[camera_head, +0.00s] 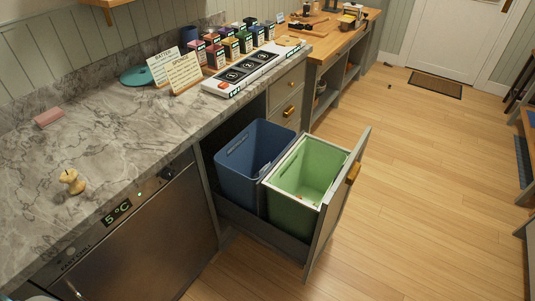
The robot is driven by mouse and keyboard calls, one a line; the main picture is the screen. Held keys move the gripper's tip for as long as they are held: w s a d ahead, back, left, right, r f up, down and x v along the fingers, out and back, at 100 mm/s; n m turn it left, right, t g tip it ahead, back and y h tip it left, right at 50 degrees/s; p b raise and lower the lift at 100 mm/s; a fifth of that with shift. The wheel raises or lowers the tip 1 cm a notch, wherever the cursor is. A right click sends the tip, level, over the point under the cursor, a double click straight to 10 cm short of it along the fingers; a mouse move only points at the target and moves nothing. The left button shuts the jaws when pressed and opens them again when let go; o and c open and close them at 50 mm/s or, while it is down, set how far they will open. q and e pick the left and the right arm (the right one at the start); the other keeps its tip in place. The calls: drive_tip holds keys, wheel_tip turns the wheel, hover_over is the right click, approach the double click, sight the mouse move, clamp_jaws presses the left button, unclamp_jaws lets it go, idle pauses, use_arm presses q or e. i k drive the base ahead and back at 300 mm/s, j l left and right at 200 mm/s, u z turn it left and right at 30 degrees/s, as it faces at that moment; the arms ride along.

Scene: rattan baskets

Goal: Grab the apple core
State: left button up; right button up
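A pale yellow apple core (72,181) stands on the grey marble counter (105,150) at the left, near the front edge above the fridge panel. Clear counter surface surrounds it. Neither of my grippers is in the head view, so I cannot see how they stand relative to the core.
An open pull-out drawer holds a blue bin (250,165) and a green bin (308,175), with small bits inside the green one.

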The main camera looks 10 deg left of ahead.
sight(69, 176)
drive_tip(key=u, duration=1.85)
drive_tip(key=i+l+z, duration=0.55)
drive_tip(key=l, duration=0.2)
drive_tip(key=k, duration=0.05)
